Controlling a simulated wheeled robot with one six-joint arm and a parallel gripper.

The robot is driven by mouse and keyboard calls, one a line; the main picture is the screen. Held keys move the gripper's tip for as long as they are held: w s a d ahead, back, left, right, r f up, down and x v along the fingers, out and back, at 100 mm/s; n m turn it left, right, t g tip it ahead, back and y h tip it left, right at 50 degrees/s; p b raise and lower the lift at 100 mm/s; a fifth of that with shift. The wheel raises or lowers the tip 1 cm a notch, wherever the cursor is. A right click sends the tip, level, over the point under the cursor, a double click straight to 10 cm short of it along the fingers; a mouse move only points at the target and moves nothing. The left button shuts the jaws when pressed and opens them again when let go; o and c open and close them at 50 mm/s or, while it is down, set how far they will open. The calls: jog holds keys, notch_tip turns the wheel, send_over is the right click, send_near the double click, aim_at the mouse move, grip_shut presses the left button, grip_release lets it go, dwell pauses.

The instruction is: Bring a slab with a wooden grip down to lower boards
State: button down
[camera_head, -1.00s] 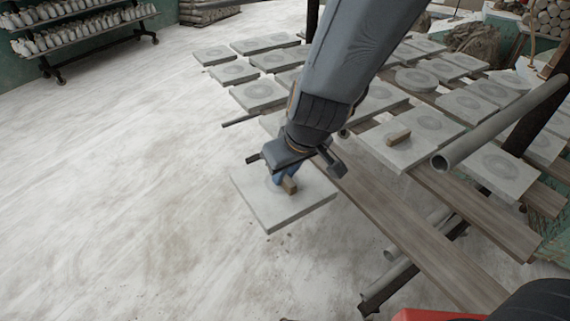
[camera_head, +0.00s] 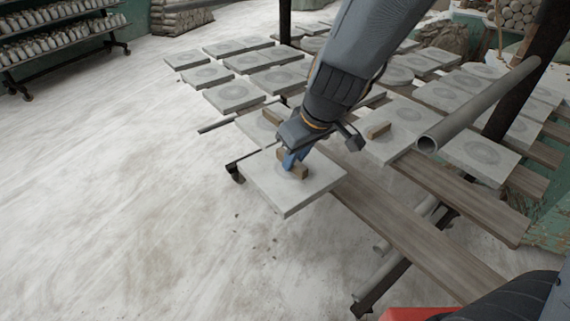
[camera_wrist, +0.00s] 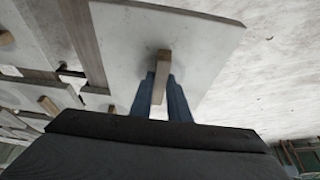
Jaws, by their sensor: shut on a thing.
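A square pale grey slab (camera_head: 318,192) with a wooden grip (camera_head: 299,170) hangs in my gripper (camera_head: 292,160). The blue fingers are shut on the grip, and the slab looks about level. In the wrist view the slab (camera_wrist: 210,45) fills the upper middle, with the grip (camera_wrist: 161,72) between my fingers (camera_wrist: 160,95). Long bare wooden boards, a nearer one (camera_head: 400,228) and a farther one (camera_head: 470,200), run to the right of the slab.
Other slabs lie in rows behind, one with a wooden grip (camera_head: 378,130). A grey pipe (camera_head: 480,103) and a dark post (camera_head: 520,85) stand at the right. Open pale floor (camera_head: 120,190) lies to the left. A shelf of pale pieces (camera_head: 60,40) stands far left.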

jog(key=w+d+f+b, duration=0.1)
jog(key=w+d+b, duration=0.1)
jog(key=w+d, duration=0.1)
jog(key=w+d+f+b, duration=0.2)
jog(key=d+b, duration=0.1)
jog(key=w+d+f+b, duration=0.2)
jog(key=w+d, duration=0.1)
jog(key=d, duration=0.1)
jog(key=shift+w, duration=0.35)
dwell(0.6)
jog(key=shift+f+b, duration=0.35)
jog(key=shift+b, duration=0.5)
dwell(0.8)
jog(key=c, duration=1.6)
grip_release()
jog(key=shift+s+f, duration=0.1)
jog(key=shift+s, duration=0.05)
